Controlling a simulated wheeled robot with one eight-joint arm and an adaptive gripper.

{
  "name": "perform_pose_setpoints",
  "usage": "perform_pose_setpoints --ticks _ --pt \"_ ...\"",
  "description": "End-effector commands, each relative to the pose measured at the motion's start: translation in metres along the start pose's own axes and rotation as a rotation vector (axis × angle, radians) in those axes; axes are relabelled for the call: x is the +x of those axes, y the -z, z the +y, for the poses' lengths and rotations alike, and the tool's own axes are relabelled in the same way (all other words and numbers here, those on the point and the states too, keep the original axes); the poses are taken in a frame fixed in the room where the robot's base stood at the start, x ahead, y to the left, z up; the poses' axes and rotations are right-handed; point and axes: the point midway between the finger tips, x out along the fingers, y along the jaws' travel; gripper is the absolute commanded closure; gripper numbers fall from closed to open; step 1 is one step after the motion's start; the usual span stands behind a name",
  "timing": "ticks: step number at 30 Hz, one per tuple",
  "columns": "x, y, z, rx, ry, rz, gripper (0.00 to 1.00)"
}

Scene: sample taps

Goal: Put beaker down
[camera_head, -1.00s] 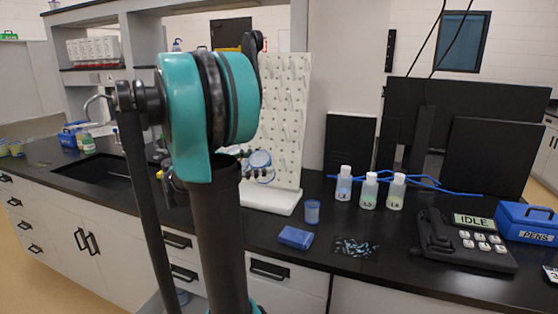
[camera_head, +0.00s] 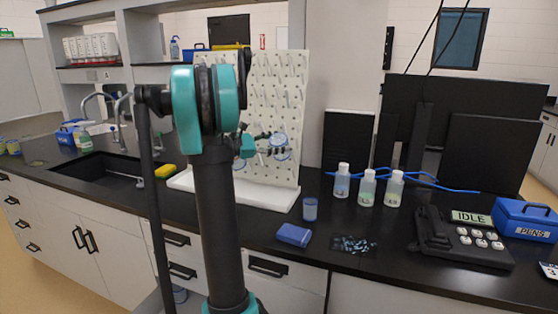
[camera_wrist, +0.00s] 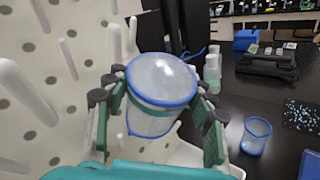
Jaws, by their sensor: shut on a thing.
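A clear beaker with blue rims (camera_wrist: 162,78) is held between my gripper's fingers (camera_wrist: 158,100) in the wrist view. The fingers press on its sides, and it is tilted in that picture. In the head view the held beaker (camera_head: 281,147) and my gripper (camera_head: 264,146) are in front of the white pegboard (camera_head: 272,95), above its base tray. Whether the beaker touches a peg is unclear. A second blue-rimmed beaker (camera_head: 310,209) stands upright on the black counter; it also shows in the wrist view (camera_wrist: 256,136).
White pegs (camera_wrist: 20,88) stick out close to my gripper's left. A blue box (camera_head: 294,234), several bottles (camera_head: 368,188), a dark speckled patch (camera_head: 353,245) and an IDLE device (camera_head: 465,240) are on the counter. The sink (camera_head: 95,175) and a yellow sponge (camera_head: 165,171) are left.

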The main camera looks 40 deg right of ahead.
Motion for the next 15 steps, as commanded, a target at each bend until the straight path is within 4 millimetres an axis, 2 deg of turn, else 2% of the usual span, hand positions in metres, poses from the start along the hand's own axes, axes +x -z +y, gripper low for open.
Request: perform_pose_setpoints --ticks 3,8,15 --pt "0.001 0.015 -0.005 0.000 -0.001 0.000 0.73" --pt "0.000 0.025 -0.010 0.000 -0.001 0.000 0.73" --pt "0.000 0.055 -0.024 0.000 0.000 0.000 0.73"
